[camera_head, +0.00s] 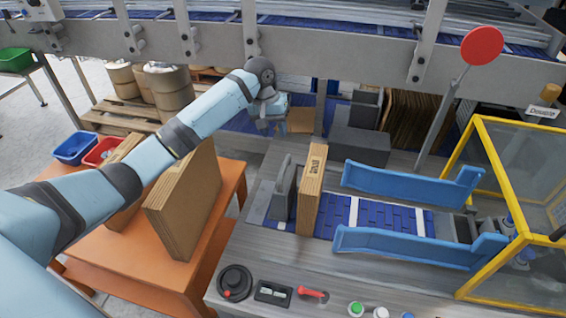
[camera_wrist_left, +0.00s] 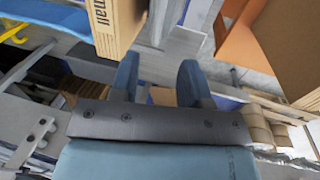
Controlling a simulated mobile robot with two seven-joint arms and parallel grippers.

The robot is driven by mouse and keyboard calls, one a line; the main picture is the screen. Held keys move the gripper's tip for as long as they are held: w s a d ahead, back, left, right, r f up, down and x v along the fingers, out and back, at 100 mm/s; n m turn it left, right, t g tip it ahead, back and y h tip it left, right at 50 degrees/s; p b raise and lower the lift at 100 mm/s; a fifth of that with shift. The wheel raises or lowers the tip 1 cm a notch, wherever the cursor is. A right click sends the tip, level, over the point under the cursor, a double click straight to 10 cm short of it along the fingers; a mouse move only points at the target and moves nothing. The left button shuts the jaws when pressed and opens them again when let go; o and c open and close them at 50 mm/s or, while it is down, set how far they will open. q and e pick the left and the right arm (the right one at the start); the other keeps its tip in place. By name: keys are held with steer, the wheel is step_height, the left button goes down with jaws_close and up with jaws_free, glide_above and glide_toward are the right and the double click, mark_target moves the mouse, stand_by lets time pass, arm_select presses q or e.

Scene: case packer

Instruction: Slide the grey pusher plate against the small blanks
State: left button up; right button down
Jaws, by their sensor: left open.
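The grey pusher plate (camera_head: 282,190) stands upright at the left end of the blue conveyor. The small blanks (camera_head: 312,190), a brown upright cardboard stack, stand just to its right, with a narrow gap seeming to separate them. My left gripper (camera_head: 278,126) is beyond the plate's far edge, apart from it; its fingers are hard to make out there. In the left wrist view my left gripper (camera_wrist_left: 158,78) is open and empty, with the blanks (camera_wrist_left: 116,22) and the grey plate (camera_wrist_left: 163,22) ahead of its fingertips. My right gripper is out of view.
Blue guide rails (camera_head: 400,184) flank the conveyor (camera_head: 390,216) to the right. Larger cardboard stacks (camera_head: 185,205) stand on an orange table (camera_head: 228,190) at left. A dark grey block (camera_head: 360,147) lies behind the blanks. Yellow-framed guarding (camera_head: 480,185) stands at right.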

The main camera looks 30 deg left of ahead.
mark_target(284, 167)
arm_select(q)
steer(key=f, duration=0.4)
steer(key=d+f, duration=0.1)
steer(key=f, duration=0.4)
steer(key=w+d+f, duration=0.1)
steer(key=f, duration=0.3)
steer(key=shift+d+f+p, duration=0.1)
steer(key=shift+f+p, duration=0.15)
steer(key=shift+p, duration=0.15)
jaws_close()
